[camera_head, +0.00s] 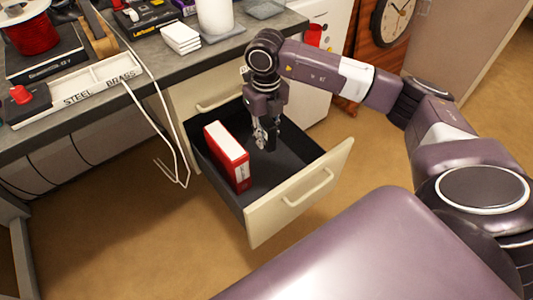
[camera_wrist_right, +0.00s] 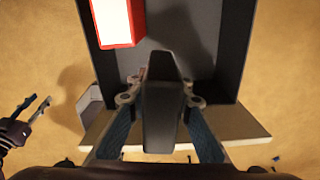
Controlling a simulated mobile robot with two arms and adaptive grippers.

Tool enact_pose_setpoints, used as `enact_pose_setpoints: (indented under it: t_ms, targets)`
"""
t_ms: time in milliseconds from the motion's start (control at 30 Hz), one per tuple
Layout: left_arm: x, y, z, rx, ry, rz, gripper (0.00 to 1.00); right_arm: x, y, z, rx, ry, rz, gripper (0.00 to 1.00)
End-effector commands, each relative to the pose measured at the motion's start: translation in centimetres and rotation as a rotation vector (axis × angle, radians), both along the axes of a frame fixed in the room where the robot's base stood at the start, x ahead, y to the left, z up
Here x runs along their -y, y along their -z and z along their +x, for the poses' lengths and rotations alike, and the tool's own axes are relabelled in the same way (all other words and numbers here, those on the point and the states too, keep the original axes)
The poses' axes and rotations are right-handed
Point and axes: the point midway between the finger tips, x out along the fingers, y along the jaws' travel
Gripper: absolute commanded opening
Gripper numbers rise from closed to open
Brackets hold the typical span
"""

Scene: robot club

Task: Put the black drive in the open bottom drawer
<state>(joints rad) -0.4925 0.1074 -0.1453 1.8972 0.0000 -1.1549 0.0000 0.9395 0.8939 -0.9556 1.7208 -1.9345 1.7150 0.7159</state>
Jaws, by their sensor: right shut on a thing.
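The black drive (camera_wrist_right: 163,112) is a dark slab between the fingers of my right gripper (camera_wrist_right: 160,98) in the right wrist view. My right gripper (camera_head: 266,136) is shut on it and points down into the open bottom drawer (camera_head: 318,190) in the head view. The drive (camera_head: 271,140) shows there as a small dark shape, partly hidden by the fingers. I cannot tell whether it touches the drawer floor. My left gripper (camera_wrist_right: 32,108) shows at the left edge of the right wrist view, with its fingers apart and empty. It is out of the head view.
A red and white box (camera_head: 230,157) stands in the drawer, left of my right gripper; the rest of the drawer floor is bare. The grey worktop (camera_head: 200,57) overhangs the drawer's back. White cables (camera_head: 172,150) hang left of the drawer.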

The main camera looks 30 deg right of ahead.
Motion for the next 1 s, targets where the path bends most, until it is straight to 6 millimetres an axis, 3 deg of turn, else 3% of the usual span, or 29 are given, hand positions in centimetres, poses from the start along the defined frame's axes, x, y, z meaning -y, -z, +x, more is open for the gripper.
enact_pose_setpoints:
  t_ms: [33,100,300,500,767,1000]
  targets:
    - [0.0,0.4,0.3,0.012,-0.001,-0.001,0.40,0.4,1.5,0.7,0.004,0.125,0.000,0.00]
    - [0.0,-0.4,0.5,0.020,-0.003,-0.001,0.40,1.1,2.2,1.6,0.004,0.315,0.000,0.00]
    - [-0.1,-2.8,0.4,0.044,-0.006,-0.003,0.40,2.7,3.9,3.6,0.003,0.846,0.001,0.00]
    - [-0.3,-4.9,-0.3,0.063,-0.010,-0.004,0.40,3.9,4.8,5.0,0.001,1.250,0.000,0.00]
    - [-0.4,-6.1,-0.9,0.070,-0.010,-0.003,0.40,4.5,5.7,5.6,-0.002,1.454,-0.002,0.00]
    - [-0.4,-5.1,-0.9,0.071,-0.011,-0.003,0.40,4.5,11.5,5.5,-0.004,1.459,-0.005,0.00]
